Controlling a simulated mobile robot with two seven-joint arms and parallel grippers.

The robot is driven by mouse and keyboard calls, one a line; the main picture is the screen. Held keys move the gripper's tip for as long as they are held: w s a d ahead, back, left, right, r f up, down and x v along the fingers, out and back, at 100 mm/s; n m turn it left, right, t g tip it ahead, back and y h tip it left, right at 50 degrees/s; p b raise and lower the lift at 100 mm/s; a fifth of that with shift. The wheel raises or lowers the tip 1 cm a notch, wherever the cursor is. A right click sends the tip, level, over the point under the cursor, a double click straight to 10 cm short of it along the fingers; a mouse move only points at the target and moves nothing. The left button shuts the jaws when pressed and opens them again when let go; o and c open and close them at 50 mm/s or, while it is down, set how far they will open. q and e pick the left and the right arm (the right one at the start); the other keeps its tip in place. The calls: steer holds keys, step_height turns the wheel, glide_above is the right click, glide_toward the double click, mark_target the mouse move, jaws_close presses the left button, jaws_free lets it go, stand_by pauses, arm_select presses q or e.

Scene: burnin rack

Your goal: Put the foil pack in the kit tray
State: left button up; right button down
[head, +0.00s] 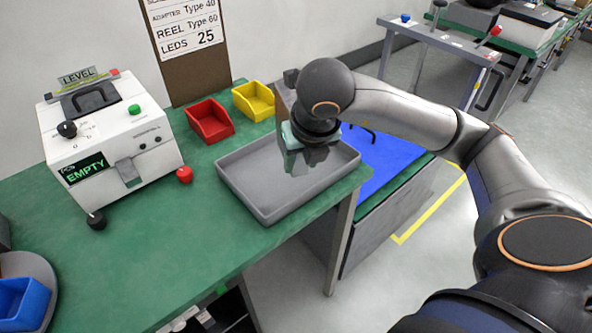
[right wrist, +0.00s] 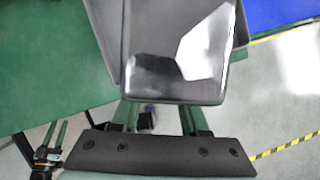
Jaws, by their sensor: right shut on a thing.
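The kit tray (head: 262,184) is a shallow grey tray on the green bench, near its right edge. My right gripper (head: 303,155) points down over the tray's right part. It is shut on the foil pack (head: 318,156), a shiny grey pouch that is mostly hidden behind the gripper in the head view. In the right wrist view the foil pack (right wrist: 178,60) shows large, with bright and dark reflections, in front of the fingers and over the tray (right wrist: 103,22). I cannot tell whether the pack touches the tray floor. My left gripper is out of view.
A red bin (head: 211,122) and a yellow bin (head: 254,101) stand behind the tray. A white tester (head: 110,140) with an "EMPTY" display stands to the left. A blue surface (head: 385,160) lies right of the bench.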

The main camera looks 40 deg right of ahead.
steer(key=w+d+f, duration=0.1)
steer(key=f, duration=0.1)
steer(key=w+f, duration=0.2)
steer(key=w+d+f, duration=0.1)
steer(key=w+f, duration=0.1)
steer(key=shift+w+d, duration=0.15)
steer(key=shift+d, duration=0.2)
step_height(320, 180, down, 3)
steer(key=shift+w+d+f, duration=0.1)
steer(key=shift+w+f, duration=0.05)
steer(key=shift+f, duration=0.05)
steer(key=shift+c, duration=2)
jaws_free()
steer(key=v, duration=1.1)
steer(key=shift+s+r, duration=0.25)
steer(key=shift+r, duration=0.2)
